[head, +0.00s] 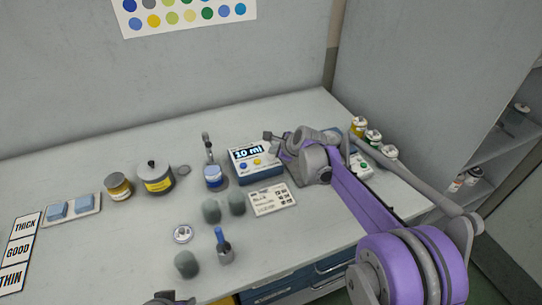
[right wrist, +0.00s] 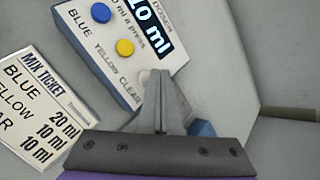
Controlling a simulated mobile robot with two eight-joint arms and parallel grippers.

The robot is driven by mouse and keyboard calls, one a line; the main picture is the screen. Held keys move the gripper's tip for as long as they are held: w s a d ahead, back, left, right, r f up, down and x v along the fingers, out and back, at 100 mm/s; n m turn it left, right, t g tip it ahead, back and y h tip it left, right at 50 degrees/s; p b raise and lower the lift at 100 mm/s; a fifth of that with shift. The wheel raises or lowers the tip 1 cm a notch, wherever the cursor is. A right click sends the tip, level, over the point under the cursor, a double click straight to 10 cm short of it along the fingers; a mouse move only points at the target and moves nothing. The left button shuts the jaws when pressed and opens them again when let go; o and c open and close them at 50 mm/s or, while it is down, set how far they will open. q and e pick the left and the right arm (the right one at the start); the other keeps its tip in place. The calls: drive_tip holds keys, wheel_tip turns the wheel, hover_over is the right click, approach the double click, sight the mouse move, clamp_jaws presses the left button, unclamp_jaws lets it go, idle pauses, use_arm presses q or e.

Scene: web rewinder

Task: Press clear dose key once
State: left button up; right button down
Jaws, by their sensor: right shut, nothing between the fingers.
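The doser (head: 258,172) is a white and blue box on the bench with a lit display reading "10 ml". In the right wrist view it shows a blue key (right wrist: 101,12), a yellow key (right wrist: 124,47) and a pale clear key (right wrist: 143,76) beside the word CLEAR. My right gripper (right wrist: 160,76) is shut and empty, its tips at the clear key and partly covering it. I cannot tell whether they touch it. In the head view my right gripper (head: 272,143) is over the doser's right side. A grey part of my left gripper (head: 168,299) shows at the bottom edge.
The mix ticket (head: 272,199) lies in front of the doser, listing blue 20 ml, yellow 10 ml, clear 10 ml. Several jars (head: 374,138) stand behind my right arm.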

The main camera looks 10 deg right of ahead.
idle(0.3)
use_arm(q)
drive_tip(key=shift+w+r+p, duration=0.15)
drive_tip(key=shift+r+p, duration=0.65)
drive_tip(key=shift+r, duration=0.05)
drive_tip(key=shift+w+r+p, duration=0.1)
drive_tip(key=shift+r+p, duration=0.65)
drive_tip(key=shift+r, duration=0.1)
use_arm(e)
wheel_tip(320, 180, up, 5)
